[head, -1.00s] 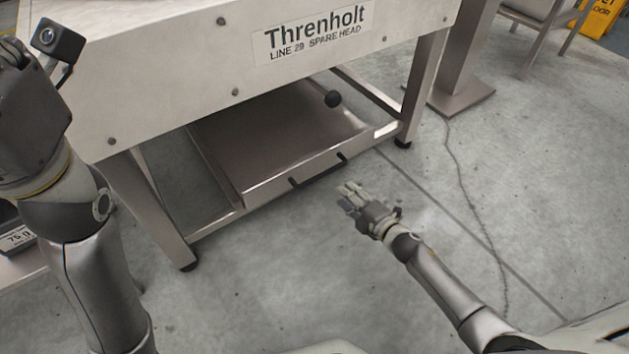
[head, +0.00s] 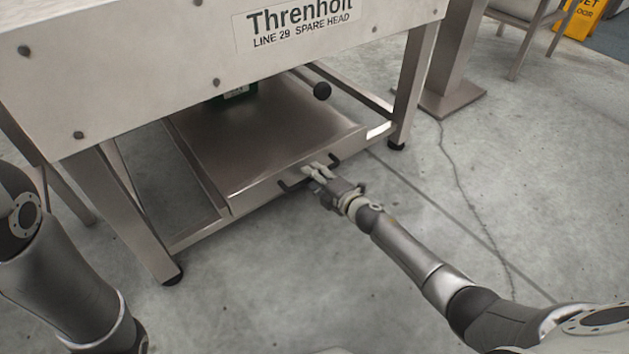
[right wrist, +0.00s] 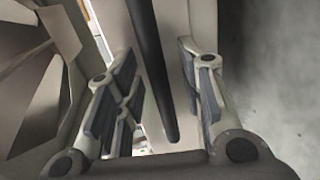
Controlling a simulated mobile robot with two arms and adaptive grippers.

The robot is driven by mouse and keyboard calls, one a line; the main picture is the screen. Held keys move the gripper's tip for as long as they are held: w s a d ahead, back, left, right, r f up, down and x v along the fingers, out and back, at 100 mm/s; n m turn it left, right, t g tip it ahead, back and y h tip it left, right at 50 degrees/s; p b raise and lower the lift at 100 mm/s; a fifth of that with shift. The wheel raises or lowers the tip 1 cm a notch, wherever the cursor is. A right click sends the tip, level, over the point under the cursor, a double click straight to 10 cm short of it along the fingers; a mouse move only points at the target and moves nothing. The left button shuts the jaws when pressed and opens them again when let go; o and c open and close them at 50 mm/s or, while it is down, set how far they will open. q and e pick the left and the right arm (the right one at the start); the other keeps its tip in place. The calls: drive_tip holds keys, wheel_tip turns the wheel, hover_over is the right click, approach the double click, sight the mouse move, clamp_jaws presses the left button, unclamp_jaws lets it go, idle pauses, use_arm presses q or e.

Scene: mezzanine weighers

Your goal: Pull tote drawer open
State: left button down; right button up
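The tote drawer (head: 255,140), a shallow metal tray, sits low in the frame under the machine labelled Threnholt. Its black bar handle (head: 286,186) is on the front face. My right gripper (head: 314,172) is at the middle of the handle and partly hides it. In the right wrist view the handle (right wrist: 153,75) runs between the spread fingers of my right gripper (right wrist: 160,95), with gaps on both sides. It is open around the bar. My left arm shows at the lower left of the head view, but its gripper is out of view.
Frame legs (head: 135,220) stand at both sides of the drawer. A green item (head: 236,91) shows at the drawer's back. The floor (head: 260,285) in front is clear.

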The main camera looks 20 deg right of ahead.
drive_tip(key=shift+w, duration=0.1)
drive_tip(key=shift+c, duration=0.2)
clamp_jaws()
